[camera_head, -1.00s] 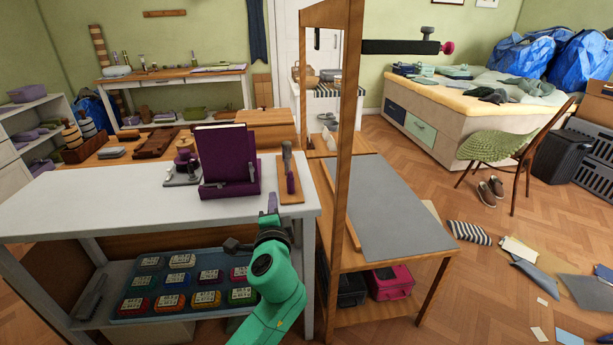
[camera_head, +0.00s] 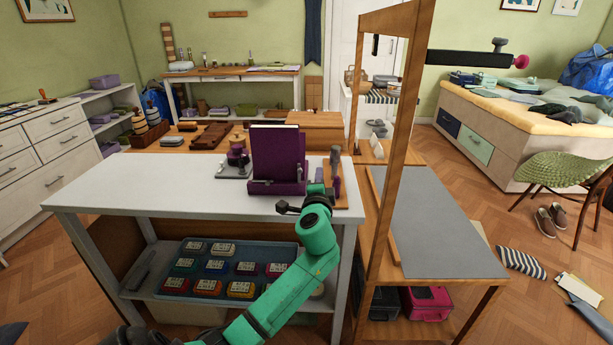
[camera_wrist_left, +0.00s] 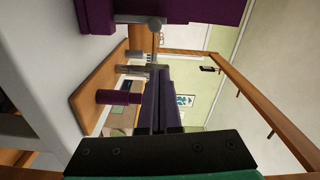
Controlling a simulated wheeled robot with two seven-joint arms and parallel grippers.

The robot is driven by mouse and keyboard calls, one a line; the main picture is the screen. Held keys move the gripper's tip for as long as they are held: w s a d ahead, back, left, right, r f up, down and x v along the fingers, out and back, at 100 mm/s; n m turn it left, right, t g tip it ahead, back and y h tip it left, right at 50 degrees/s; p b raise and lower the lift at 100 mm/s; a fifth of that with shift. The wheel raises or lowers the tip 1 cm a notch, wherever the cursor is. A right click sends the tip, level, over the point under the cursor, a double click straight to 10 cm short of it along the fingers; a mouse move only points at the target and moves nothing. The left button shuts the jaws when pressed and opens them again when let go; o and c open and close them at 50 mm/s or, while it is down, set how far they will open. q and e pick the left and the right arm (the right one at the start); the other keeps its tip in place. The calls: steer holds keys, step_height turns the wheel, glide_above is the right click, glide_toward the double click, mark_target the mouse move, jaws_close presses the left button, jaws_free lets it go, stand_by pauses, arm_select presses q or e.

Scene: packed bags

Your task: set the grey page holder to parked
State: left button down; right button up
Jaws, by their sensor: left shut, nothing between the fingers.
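The purple book stand (camera_head: 278,187) stands on the white table with a pale page block against its back. Small grey parts show low on its front; the one at its right side (camera_head: 300,172) looks like the grey page holder. In the left wrist view, a grey bar (camera_wrist_left: 140,19) juts from the purple stand at the top. Its exact setting is too small to tell. My left gripper (camera_head: 319,178) is shut and empty, just right of the stand's front. Its purple fingers (camera_wrist_left: 162,82) also show in the left wrist view, apart from the grey bar. My right gripper is not in view.
A wooden board (camera_head: 340,190) with an upright grey-and-purple tool stands close to the right of my gripper. A purple-and-grey device (camera_head: 236,160) is left of the stand. A wooden post (camera_head: 394,150) rises to the right. The white table's left half (camera_head: 150,185) is clear.

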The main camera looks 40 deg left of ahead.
arm_select(q)
steer(key=a, duration=0.1)
steer(key=s+a, duration=0.1)
steer(key=a, duration=0.1)
steer(key=shift+s+a+f, duration=0.15)
steer(key=shift+s+f, duration=0.1)
steer(key=shift+s, duration=0.1)
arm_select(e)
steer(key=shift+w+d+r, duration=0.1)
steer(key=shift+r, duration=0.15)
arm_select(q)
steer(key=shift+w, duration=0.1)
steer(key=shift+a, duration=0.1)
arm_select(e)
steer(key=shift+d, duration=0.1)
arm_select(q)
steer(key=shift+n, duration=0.4)
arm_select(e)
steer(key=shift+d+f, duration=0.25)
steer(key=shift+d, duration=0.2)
arm_select(q)
steer(key=shift+s+a, duration=0.15)
steer(key=shift+s, duration=0.05)
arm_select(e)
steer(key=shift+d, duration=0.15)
